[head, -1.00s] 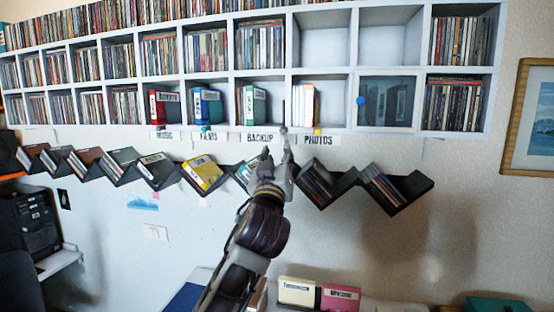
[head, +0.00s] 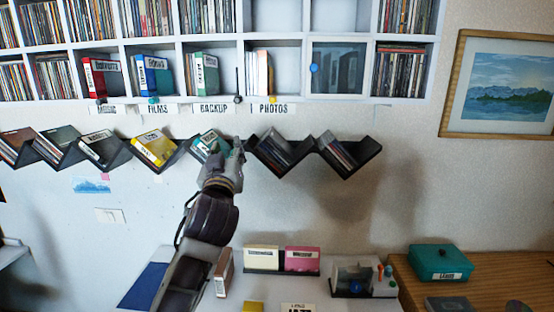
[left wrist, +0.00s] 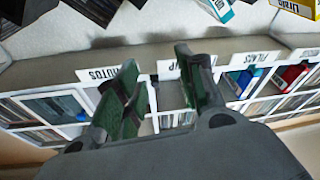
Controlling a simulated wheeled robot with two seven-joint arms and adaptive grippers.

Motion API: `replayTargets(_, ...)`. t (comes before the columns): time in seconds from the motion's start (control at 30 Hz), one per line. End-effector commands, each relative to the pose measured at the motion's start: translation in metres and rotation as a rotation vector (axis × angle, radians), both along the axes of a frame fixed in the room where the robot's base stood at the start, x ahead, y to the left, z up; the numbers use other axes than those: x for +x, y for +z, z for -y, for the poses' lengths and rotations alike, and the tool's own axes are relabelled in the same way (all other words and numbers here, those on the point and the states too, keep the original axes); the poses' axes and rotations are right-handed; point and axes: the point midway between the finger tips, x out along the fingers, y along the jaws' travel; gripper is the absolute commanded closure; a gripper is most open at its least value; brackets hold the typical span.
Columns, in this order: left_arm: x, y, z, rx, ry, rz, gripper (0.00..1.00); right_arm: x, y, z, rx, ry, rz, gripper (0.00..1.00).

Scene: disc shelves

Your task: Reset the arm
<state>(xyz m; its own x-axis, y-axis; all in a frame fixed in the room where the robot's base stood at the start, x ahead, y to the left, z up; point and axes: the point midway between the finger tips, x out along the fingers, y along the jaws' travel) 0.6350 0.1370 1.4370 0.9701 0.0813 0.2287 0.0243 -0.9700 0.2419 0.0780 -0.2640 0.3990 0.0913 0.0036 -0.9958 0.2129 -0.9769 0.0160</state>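My left arm reaches up from the bottom of the head view. Its gripper (head: 236,150) is in front of the zigzag wall rack, beside a teal-labelled disc case (head: 206,146) that it partly overlaps. In the left wrist view the two green-padded fingers of this gripper (left wrist: 158,88) stand apart with nothing between them. Beyond them are the shelf's label strip and lower row, seen upside down. My right gripper is not in view.
A white cubby shelf (head: 300,101) with discs and binders hangs above. The black zigzag rack (head: 362,158) holds several disc cases. Below are a pink box (head: 302,260), a cream box (head: 261,258) and a teal box (head: 438,262). The wall at right is bare below the framed picture (head: 505,85).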

Motion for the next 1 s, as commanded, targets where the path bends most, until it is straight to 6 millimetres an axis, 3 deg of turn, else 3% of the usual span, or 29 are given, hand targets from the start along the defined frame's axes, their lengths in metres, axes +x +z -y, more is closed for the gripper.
replayTargets(0.1, 0.001, -0.039, -0.009, 0.012, 0.009, -0.091, 0.61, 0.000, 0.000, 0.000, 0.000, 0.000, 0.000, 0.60)
replayTargets(0.47, -0.012, -0.154, -0.030, 0.060, 0.018, -0.365, 0.61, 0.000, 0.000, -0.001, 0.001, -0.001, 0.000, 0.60)
replayTargets(0.77, -0.041, -0.244, -0.046, 0.110, 0.003, -0.591, 0.61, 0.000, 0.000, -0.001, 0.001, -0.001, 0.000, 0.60)
replayTargets(1.0, -0.075, -0.311, -0.057, 0.152, -0.024, -0.769, 0.61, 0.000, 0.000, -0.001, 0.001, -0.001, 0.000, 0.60)
